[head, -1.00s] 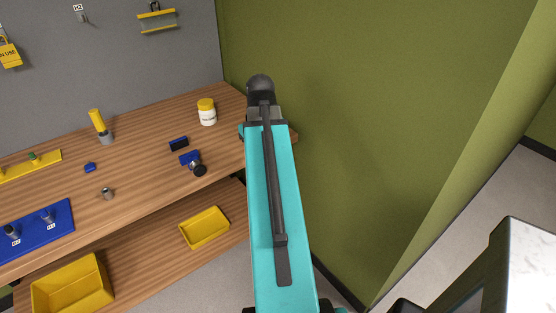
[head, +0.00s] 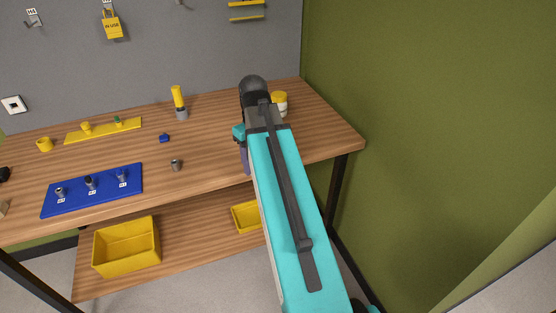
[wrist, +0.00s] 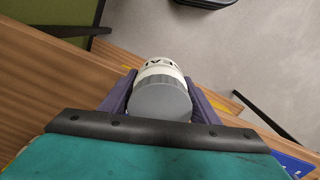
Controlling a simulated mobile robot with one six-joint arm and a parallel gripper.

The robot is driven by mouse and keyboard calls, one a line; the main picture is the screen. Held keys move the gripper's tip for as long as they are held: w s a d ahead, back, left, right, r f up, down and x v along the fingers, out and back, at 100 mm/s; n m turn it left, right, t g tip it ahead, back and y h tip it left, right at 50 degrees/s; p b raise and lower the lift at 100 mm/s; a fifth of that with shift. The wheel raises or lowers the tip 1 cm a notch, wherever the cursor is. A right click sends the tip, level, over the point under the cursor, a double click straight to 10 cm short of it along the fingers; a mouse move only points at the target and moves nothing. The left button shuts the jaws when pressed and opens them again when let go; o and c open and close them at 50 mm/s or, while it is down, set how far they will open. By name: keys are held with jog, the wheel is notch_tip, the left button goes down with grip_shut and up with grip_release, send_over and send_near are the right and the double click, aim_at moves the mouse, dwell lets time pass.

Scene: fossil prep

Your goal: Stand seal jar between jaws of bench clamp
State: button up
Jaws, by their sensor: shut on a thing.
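The seal jar (wrist: 160,96), white with a grey lid and dark letters on its label, shows in the wrist view between the two purple fingers of my gripper (wrist: 160,85). The gripper is shut on it, with the lid facing the camera. In the head view my arm covers the jar, and only a little of a purple finger shows at the bench's front edge. The bench clamp is not visible now; my arm covers the part of the bench where blue and black clamp-like pieces showed earlier.
A yellow-lidded white jar (head: 280,101) stands partly behind my arm. The wooden bench (head: 325,125) is clear at its right end. A yellow-topped tool (head: 179,101), a small metal part (head: 176,165) and a blue tray (head: 133,191) are to the left. Yellow bins (head: 126,245) sit below.

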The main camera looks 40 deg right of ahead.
jog(key=w+a+n, duration=0.2)
jog(key=w+a, duration=0.2)
jog(key=a, duration=0.4)
jog(key=w+a+n, duration=0.2)
jog(key=w+a, duration=0.2)
jog(key=a, duration=0.4)
jog(key=w+a+f+n, duration=0.1)
jog(key=w+a, duration=0.3)
jog(key=a, duration=0.4)
jog(key=shift+w+a+n, duration=0.15)
jog(key=shift+a+n, duration=0.05)
jog(key=shift+n, duration=0.2)
jog(key=shift+w, duration=0.3)
jog(key=shift+s, duration=0.1)
